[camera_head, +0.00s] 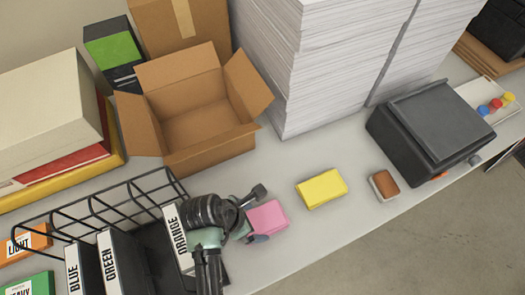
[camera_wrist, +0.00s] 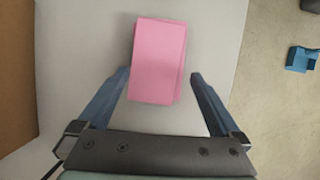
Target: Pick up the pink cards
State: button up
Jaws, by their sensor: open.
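The pink cards (camera_head: 268,217) lie as a small stack on the grey table, just right of my gripper (camera_head: 258,213) in the head view. In the wrist view the pink cards (camera_wrist: 158,60) show whole, as an upright rectangle ahead of the fingers. My gripper (camera_wrist: 160,78) is open and empty there. Its two blue-grey fingers stand apart, one to each side of the near part of the stack, with gaps on both sides. I cannot tell the height of the fingertips above the table. My wrist hides part of the table left of the cards in the head view.
A yellow stack (camera_head: 321,189) and a brown-topped block (camera_head: 384,185) lie to the right. A wire rack (camera_head: 90,207) with labelled binders stands close on the left. An open cardboard box (camera_head: 197,125) and tall paper stacks (camera_head: 300,60) stand behind. The table's front edge is near.

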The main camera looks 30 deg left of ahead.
aim_at(262, 220)
jog(key=shift+w+p+x, duration=0.15)
jog(key=shift+p+x, duration=0.1)
jog(key=shift+x, duration=1.25)
jog(key=shift+w+p+x, duration=0.1)
jog(key=shift+p+x, duration=0.15)
jog(key=shift+x, duration=1.25)
jog(key=shift+r, duration=0.1)
jog(key=c, duration=1.4)
jog(key=shift+r, duration=0.1)
